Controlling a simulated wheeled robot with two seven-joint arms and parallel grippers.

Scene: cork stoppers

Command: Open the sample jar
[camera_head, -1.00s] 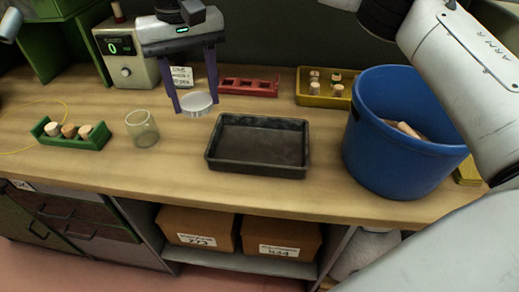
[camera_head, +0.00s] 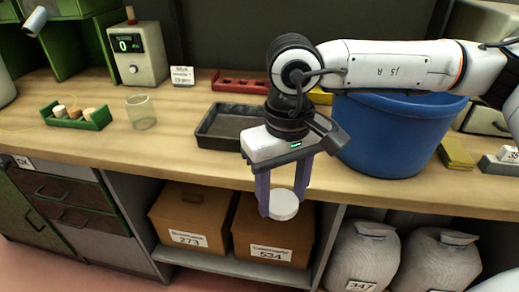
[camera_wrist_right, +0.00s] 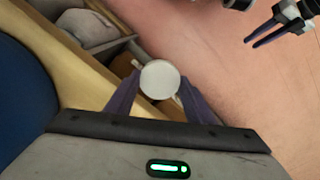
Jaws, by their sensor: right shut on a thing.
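The glass sample jar (camera_head: 141,113) stands upright on the bench, between the green cork rack and the black tray. No lid sits on it. My right gripper (camera_head: 283,200) is shut on the round whitish lid (camera_head: 285,206). It holds the lid in the air in front of the bench edge, well apart from the jar. In the right wrist view the lid (camera_wrist_right: 160,81) is between the purple fingers. My left gripper (camera_wrist_right: 262,36) shows only in the right wrist view, at the upper right, over the pink floor. I cannot tell how far its fingers are apart.
A black tray (camera_head: 210,140) and a large blue bin (camera_head: 385,145) stand behind my right arm. A green rack (camera_head: 90,122) holds corks. A device with a display (camera_head: 145,65) and a red rack (camera_head: 240,85) are at the back. Boxes (camera_head: 190,215) sit below.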

